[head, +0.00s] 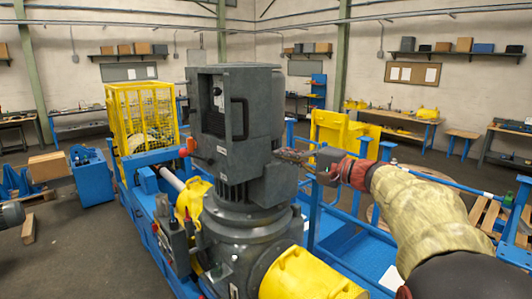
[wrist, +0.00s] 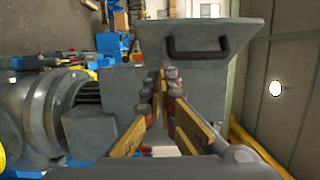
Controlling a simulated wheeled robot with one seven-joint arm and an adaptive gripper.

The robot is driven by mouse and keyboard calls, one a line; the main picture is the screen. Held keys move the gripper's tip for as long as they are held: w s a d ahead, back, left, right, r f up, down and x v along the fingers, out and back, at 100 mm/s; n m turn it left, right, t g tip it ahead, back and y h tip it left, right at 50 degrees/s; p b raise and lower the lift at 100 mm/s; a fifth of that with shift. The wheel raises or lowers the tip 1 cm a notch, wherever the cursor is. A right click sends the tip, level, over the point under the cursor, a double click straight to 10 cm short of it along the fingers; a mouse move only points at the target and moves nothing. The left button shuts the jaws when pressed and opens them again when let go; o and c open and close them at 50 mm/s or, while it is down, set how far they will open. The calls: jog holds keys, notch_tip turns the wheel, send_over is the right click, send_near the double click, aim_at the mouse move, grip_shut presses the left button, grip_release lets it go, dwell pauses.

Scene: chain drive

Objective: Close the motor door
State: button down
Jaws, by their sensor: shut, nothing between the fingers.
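The motor (head: 262,110) is a large grey upright housing on a round grey flanged base. A grey panel with a black bar handle (head: 239,118), which looks like the motor door, is on its near side; I cannot tell how far it stands open. In the wrist view the door (wrist: 240,32) is a flat grey plate with its black handle (wrist: 197,48) near the top. My gripper (head: 280,153) is beside the right side of the housing. In the wrist view my gripper (wrist: 163,72) is shut and empty, its tips left of and below the handle. Contact with the housing cannot be told.
Blue railings (head: 318,215) stand right of the motor, below my arm. A yellow guard (head: 290,275) is at the front of the base. A yellow mesh cage (head: 140,115) stands behind left. A grey cylindrical motor body (wrist: 75,105) shows left in the wrist view.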

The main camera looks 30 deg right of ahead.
jog(key=s+a+p+x, duration=0.1)
jog(key=a+p+x, duration=0.1)
jog(key=x, duration=1)
jog(key=shift+a+p, duration=0.25)
jog(key=shift+p, duration=0.3)
jog(key=shift+s, duration=0.15)
jog(key=shift+a+f, duration=0.1)
